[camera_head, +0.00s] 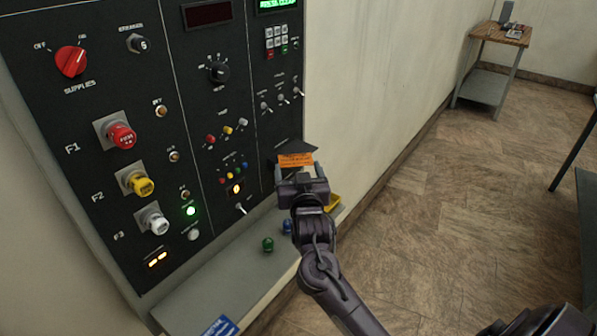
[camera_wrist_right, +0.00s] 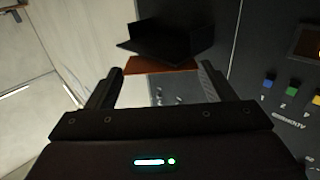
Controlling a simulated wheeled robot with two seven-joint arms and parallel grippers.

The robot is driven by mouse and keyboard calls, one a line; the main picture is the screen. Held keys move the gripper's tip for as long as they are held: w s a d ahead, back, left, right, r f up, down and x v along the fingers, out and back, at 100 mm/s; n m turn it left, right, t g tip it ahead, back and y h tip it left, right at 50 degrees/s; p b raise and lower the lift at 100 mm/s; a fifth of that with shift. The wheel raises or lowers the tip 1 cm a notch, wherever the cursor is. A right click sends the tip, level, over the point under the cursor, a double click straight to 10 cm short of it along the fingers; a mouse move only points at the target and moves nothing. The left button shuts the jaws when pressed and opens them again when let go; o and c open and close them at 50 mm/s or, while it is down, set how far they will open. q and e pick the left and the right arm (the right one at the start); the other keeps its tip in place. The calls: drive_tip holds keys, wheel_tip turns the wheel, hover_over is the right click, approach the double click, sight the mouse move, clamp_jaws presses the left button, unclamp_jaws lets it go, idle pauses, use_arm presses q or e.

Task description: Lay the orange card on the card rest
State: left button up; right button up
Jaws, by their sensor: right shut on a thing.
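The orange card (camera_head: 295,160) has dark print and sits at the tips of my right gripper (camera_head: 297,172). In the right wrist view the card (camera_wrist_right: 160,66) shows as an orange strip between the two fingertips (camera_wrist_right: 160,72), which grip it by its side edges. The card rest (camera_head: 297,147) is a small black ledge on the right part of the panel. In the wrist view the rest (camera_wrist_right: 165,42) is an open black tray just beyond the card. Whether card and rest touch cannot be told. My left gripper is out of view.
The black panel (camera_head: 115,75) carries knobs, switches and lamps close to the left of my right gripper. Below is a grey ledge (camera_head: 215,275) with a green knob (camera_head: 268,244), a blue one (camera_head: 287,226) and a yellow tray (camera_head: 333,202). Open floor lies right.

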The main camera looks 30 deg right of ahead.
drive_tip(key=shift+f, duration=0.2)
drive_tip(key=o, duration=0.9)
drive_tip(key=shift+b+v, duration=0.9)
drive_tip(key=shift+v, duration=5.15)
